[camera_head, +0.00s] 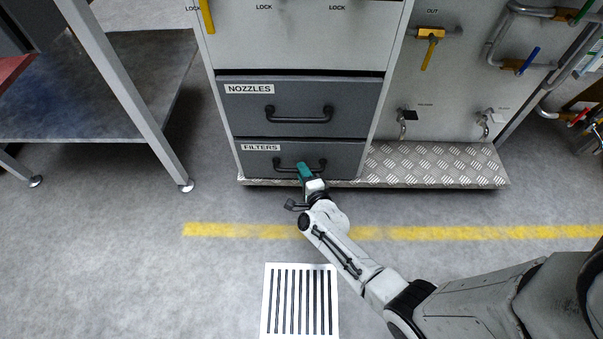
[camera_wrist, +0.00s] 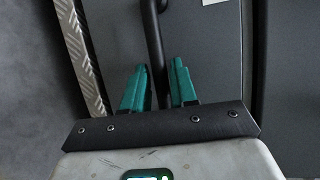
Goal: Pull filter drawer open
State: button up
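The filter drawer (camera_head: 345,155) is the dark grey lower drawer labelled FILTERS in the head view. Its front sits roughly flush in the cabinet. Its black bar handle (camera_head: 281,168) runs across the front, with the middle hidden behind my gripper (camera_head: 304,168). In the wrist view the handle bar (camera_wrist: 153,40) passes between the two green fingers of my gripper (camera_wrist: 158,68). The fingers stand apart, one on each side of the bar, and do not appear clamped on it. The drawer face (camera_wrist: 210,50) fills the background there.
The NOZZLES drawer (camera_head: 350,98) above is shut. A metal tread-plate step (camera_head: 435,165) juts out at the cabinet's base, to the right. A workbench leg (camera_head: 135,105) stands to the left. The floor in front is clear, with a yellow line (camera_head: 440,233) and a flat grate (camera_head: 300,300).

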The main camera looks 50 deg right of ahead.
jog(key=shift+w+d+f, duration=0.1)
jog(key=shift+w+d, duration=0.25)
jog(key=shift+w, duration=0.25)
jog(key=shift+c, duration=0.3)
grip_shut()
